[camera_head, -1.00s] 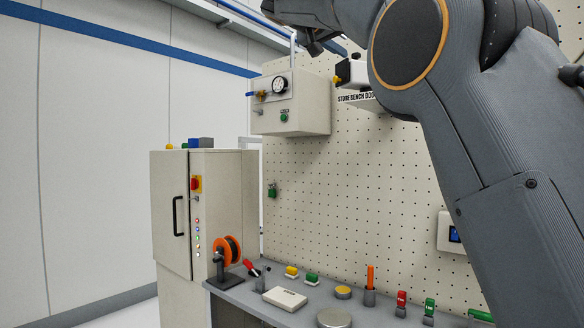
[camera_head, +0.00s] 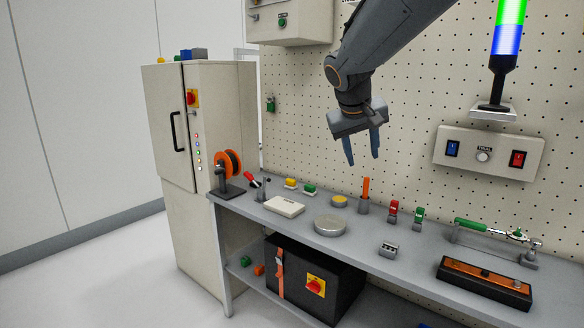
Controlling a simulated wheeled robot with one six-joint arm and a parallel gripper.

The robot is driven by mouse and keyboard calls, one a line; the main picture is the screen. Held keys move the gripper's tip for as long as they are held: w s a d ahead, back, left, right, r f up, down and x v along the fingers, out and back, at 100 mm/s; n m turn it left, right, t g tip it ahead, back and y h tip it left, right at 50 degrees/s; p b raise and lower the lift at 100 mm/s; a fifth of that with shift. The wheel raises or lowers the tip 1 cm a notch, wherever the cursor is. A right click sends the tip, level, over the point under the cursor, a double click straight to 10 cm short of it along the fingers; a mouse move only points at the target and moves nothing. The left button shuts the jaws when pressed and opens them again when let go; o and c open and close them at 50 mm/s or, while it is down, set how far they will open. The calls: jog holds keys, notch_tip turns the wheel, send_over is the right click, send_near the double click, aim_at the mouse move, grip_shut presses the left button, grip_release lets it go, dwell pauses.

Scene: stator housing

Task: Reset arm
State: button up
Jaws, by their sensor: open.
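My gripper (camera_head: 362,158) hangs from my arm in the upper middle of the head view, fingers pointing down. Its two fingers are apart, with nothing between them. It is in front of the pegboard and above the bench (camera_head: 300,222), clear of everything on it. A round metal disc (camera_head: 331,226) and an upright orange-handled tool (camera_head: 365,190) are on the bench below it.
A tall cabinet (camera_head: 222,150) stands left of the bench. A switch panel (camera_head: 488,153) and a stack light (camera_head: 507,50) are on the pegboard (camera_head: 410,110) at right. A black box (camera_head: 312,280) sits on the lower shelf. Open floor lies at front left.

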jog(key=s+f+g+y, duration=0.1)
jog(key=s+f+g, duration=0.1)
jog(key=s+f, duration=1)
jog(key=s+d+f+m+g+y, duration=0.1)
jog(key=s+f+g+y, duration=0.1)
jog(key=s+f, duration=1.1)
jog(key=s, duration=0.4)
jog(key=shift+s+d+g, duration=0.15)
jog(key=shift+d+g, duration=0.15)
jog(key=shift+g, duration=0.1)
